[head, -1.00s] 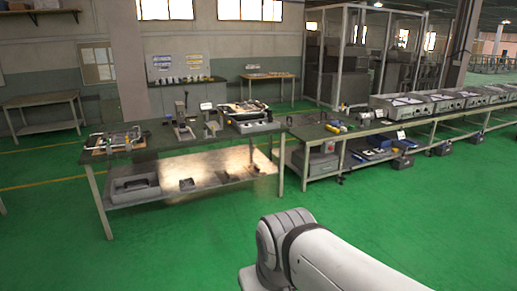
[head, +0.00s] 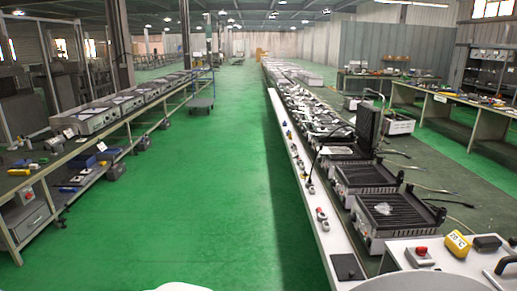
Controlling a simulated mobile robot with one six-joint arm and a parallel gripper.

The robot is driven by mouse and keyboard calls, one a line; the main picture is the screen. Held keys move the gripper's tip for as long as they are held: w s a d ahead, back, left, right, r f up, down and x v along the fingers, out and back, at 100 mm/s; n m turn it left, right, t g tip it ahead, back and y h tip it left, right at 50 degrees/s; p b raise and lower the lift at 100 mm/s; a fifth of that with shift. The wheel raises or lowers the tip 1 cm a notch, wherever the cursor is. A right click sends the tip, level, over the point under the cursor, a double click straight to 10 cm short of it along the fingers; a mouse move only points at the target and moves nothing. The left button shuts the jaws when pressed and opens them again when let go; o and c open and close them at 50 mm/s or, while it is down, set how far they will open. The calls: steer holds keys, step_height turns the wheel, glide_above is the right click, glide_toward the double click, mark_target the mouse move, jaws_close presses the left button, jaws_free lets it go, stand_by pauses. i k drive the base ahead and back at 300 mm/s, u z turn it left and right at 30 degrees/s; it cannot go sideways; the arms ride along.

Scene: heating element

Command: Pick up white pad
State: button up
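I cannot clearly make out a white pad in the head view. A small whitish item (head: 383,209) lies on the nearest black grill (head: 400,215) at the lower right; it is too small to tell what it is. My gripper is out of view. Only a sliver of a white rounded part shows at the bottom edge, probably my arm.
A long line of grills runs away on the right beside a narrow white ledge (head: 300,190). A white control table (head: 450,262) with a red button and yellow display stands at front right. A bench (head: 45,175) is on the left. The green aisle (head: 200,190) is clear.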

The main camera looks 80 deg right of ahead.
mark_target(324, 150)
steer(key=z, duration=2.7)
steer(key=i, duration=2.3)
steer(key=z, duration=0.45)
steer(key=k, duration=0.95)
steer(key=u, duration=0.35)
